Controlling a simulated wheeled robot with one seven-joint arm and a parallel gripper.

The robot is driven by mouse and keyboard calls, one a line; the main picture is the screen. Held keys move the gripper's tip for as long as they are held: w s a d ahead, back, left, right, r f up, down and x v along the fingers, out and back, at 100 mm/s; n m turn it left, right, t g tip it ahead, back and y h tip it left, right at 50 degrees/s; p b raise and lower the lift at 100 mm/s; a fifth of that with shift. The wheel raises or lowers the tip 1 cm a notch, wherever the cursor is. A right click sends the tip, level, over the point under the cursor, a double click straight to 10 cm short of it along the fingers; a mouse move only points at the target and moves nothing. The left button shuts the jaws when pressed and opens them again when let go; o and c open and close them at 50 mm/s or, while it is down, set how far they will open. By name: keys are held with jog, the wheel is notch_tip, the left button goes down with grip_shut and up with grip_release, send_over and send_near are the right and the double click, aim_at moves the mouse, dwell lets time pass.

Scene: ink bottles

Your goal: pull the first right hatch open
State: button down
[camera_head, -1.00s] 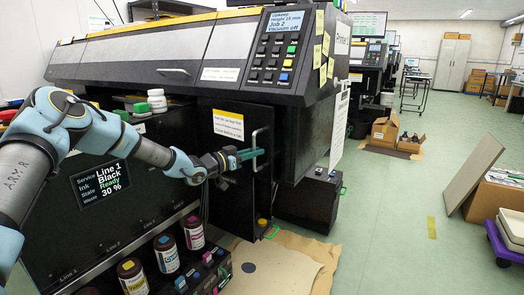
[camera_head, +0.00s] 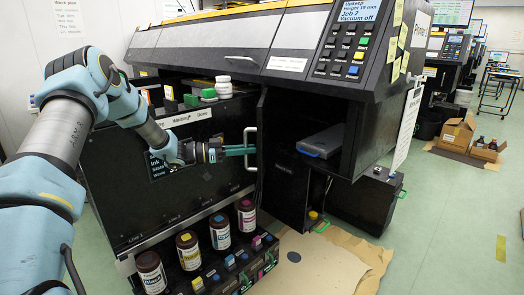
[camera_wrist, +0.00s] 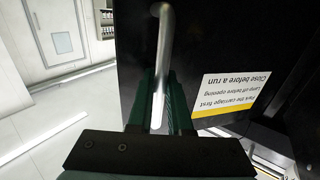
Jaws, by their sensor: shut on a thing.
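The black hatch (camera_head: 263,125) on the printer's right front stands swung open, seen nearly edge-on in the head view. Its silver bar handle (camera_head: 247,165) faces left, and my gripper (camera_head: 246,150) is shut on it with green fingers. In the wrist view the handle (camera_wrist: 164,40) runs between the fingers (camera_wrist: 160,105). The hatch face (camera_wrist: 220,35) there carries a white and yellow label (camera_wrist: 230,92). Behind the hatch, the open bay shows a grey box with a blue edge (camera_head: 322,140).
Ink bottles (camera_head: 220,232) stand in a row low at the front, left of the hatch. A black unit with green handles (camera_head: 365,200) stands right of the bay. Brown cardboard (camera_head: 335,265) lies on the floor below.

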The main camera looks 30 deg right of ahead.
jog(key=shift+w+a, duration=0.45)
jog(key=shift+a, duration=0.15)
jog(key=c, duration=0.9)
grip_release()
jog(key=shift+o, duration=0.2)
jog(key=shift+r, duration=0.1)
notch_tip(320, 180, up, 10)
